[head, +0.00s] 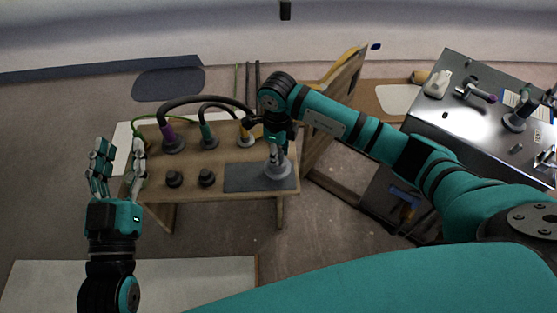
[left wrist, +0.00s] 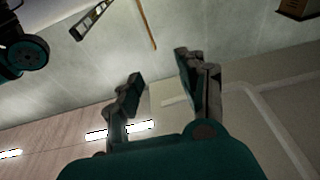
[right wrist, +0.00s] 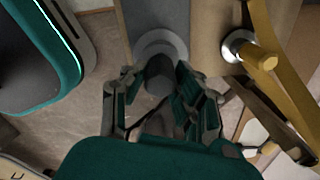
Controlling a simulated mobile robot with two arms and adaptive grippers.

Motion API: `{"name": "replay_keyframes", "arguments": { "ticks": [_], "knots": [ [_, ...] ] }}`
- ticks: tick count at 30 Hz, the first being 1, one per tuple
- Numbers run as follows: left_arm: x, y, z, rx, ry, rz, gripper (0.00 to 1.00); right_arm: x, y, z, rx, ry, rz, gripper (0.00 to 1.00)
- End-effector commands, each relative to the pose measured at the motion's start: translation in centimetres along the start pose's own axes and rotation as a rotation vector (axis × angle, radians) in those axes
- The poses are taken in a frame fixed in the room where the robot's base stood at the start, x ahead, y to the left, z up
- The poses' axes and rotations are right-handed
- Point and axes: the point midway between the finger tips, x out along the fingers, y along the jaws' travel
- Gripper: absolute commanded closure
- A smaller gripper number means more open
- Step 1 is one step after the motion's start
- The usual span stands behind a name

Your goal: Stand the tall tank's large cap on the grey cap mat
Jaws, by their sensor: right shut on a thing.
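The large cap (head: 278,171) is light grey with a wide round base and stands upright on the right part of the grey cap mat (head: 245,178). My right gripper (head: 275,155) points down over it and is shut on its upper part. In the right wrist view the cap's pale round base (right wrist: 160,42) and dark upper part (right wrist: 158,72) show between the fingers; the base appears to rest on the mat. My left gripper (head: 120,152) is open and empty, raised at the table's left end. The tall tank is not clearly identifiable.
Two small black caps (head: 174,179) (head: 206,177) stand left of the mat. A metal bench (head: 450,122) with several parts is at the right.

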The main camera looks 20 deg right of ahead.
Motion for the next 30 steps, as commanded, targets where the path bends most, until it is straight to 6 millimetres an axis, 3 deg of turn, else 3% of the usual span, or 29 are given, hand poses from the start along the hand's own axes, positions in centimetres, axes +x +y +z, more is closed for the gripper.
{"name": "replay_keyframes", "arguments": {
  "ticks": [3, 9, 25, 26, 30],
  "knots": [
    [-0.1, 0.3, -1.9, -0.004, 0.130, 0.007, 0.60, 1.9, 0.1, -0.2, 0.001, 0.002, 0.003, 1.00],
    [-0.6, 0.7, -4.8, -0.011, 0.296, 0.015, 0.60, 3.3, 0.0, -0.2, 0.001, 0.001, 0.002, 1.00],
    [-1.0, 0.8, -5.9, -0.013, 0.355, 0.017, 0.60, 3.7, 0.0, -0.2, 0.000, 0.000, 0.001, 1.00],
    [-1.0, 0.8, -6.0, -0.013, 0.358, 0.017, 0.60, 3.7, 0.0, -0.2, 0.000, 0.001, 0.001, 0.69],
    [-0.9, 0.8, -5.9, -0.013, 0.355, 0.017, 0.60, 3.7, 0.0, -0.2, 0.000, 0.001, 0.001, 0.51]
  ]
}}
